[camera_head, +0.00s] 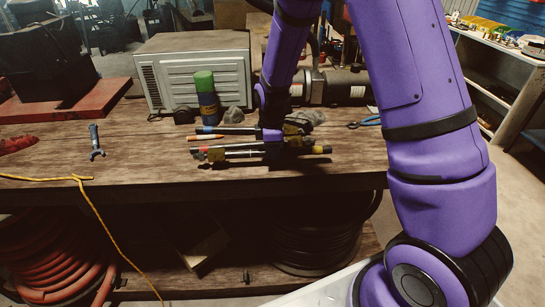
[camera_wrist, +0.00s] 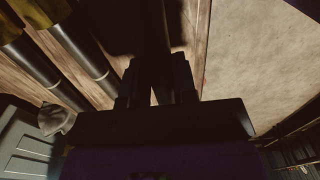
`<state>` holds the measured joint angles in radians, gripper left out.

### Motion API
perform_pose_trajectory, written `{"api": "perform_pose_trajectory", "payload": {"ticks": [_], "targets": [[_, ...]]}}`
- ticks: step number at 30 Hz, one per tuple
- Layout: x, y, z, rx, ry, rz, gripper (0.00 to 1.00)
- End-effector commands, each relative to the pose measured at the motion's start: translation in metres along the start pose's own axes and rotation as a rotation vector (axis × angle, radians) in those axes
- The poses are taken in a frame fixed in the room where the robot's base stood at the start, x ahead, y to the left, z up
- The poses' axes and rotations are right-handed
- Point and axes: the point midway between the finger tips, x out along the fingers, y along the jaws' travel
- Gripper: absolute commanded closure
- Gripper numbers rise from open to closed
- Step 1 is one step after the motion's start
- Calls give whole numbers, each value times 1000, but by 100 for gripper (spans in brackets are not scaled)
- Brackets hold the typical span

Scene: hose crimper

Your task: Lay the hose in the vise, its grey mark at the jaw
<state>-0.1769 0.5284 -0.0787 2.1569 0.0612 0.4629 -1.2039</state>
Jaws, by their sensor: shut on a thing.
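My gripper (camera_head: 272,148) is low over the middle of the workbench, pointing down. In the wrist view its two dark fingers (camera_wrist: 157,85) are close together around a dark, hose-like thing (camera_wrist: 150,35) that runs up the picture. In the head view a dark hose-like bar (camera_head: 312,150) with coloured bands at its right end lies across at the gripper. A brass-coloured piece (camera_head: 217,154) is at the left of that group. Dark cylinders (camera_wrist: 88,55) lie to the left in the wrist view. I cannot clearly tell the vise or the grey mark; the gripper and shadow cover much.
A grey metal box (camera_head: 195,70) and a green-topped canister (camera_head: 206,95) stand behind. The bench front (camera_head: 150,178) is mostly clear.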

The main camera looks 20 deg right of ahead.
Motion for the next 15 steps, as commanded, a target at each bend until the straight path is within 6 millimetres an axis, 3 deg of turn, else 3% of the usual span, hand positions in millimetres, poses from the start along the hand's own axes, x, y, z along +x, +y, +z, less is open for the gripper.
{"api": "perform_pose_trajectory", "payload": {"ticks": [6,15], "targets": [[27,-1,0,0,-1,-2,100],[29,0,0,1,0,0,100]]}}
